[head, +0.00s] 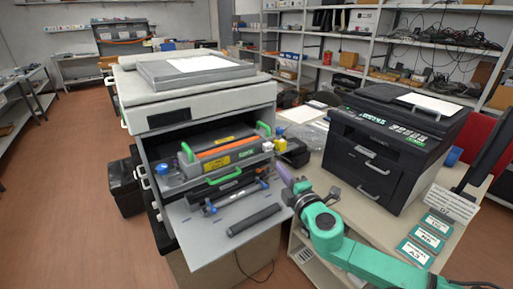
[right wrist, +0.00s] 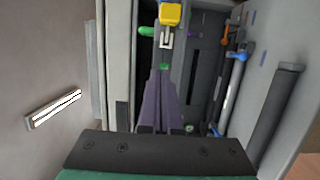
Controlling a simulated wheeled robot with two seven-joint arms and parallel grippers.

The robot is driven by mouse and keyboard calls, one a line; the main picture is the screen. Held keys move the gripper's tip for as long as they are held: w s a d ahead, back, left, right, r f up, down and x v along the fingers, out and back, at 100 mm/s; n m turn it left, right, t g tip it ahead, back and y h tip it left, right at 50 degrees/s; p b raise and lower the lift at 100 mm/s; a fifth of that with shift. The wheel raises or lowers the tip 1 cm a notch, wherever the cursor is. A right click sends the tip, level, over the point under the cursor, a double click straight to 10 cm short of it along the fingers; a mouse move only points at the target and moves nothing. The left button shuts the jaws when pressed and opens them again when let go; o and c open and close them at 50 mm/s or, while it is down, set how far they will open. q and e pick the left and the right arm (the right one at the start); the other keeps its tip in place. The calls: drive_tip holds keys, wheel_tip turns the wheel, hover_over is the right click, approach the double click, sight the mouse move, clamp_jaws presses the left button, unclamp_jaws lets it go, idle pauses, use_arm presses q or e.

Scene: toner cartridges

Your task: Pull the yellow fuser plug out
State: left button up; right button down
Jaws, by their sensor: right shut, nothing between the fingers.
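The yellow fuser plug (head: 268,147) is at the right end of the open grey printer, beside the fuser unit with green handles (head: 222,152). In the right wrist view the plug (right wrist: 170,13) is at the top edge, above a small pale bracket. My right gripper (head: 280,168) is just in front of the printer's right side, below the plug in the picture. Its purple fingers (right wrist: 163,72) are shut and empty, pointing toward the plug with a gap between. My left gripper is not in view.
The lowered front door (head: 200,240) holds a dark roller (head: 254,220). A black printer (head: 385,145) stands on the table to the right. A yellow-and-white item (head: 279,142) stands just right of the plug. Shelves line the back wall.

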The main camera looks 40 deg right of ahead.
sight(272, 144)
drive_tip(key=shift+d+r, duration=0.1)
drive_tip(key=p+x, duration=0.1)
drive_tip(key=x, duration=0.8)
drive_tip(key=shift+w+d+r, duration=0.1)
drive_tip(key=shift+w+d, duration=0.1)
drive_tip(key=shift+w, duration=0.15)
drive_tip(key=d, duration=0.3)
drive_tip(key=shift+d, duration=0.55)
drive_tip(key=shift+a, duration=0.1)
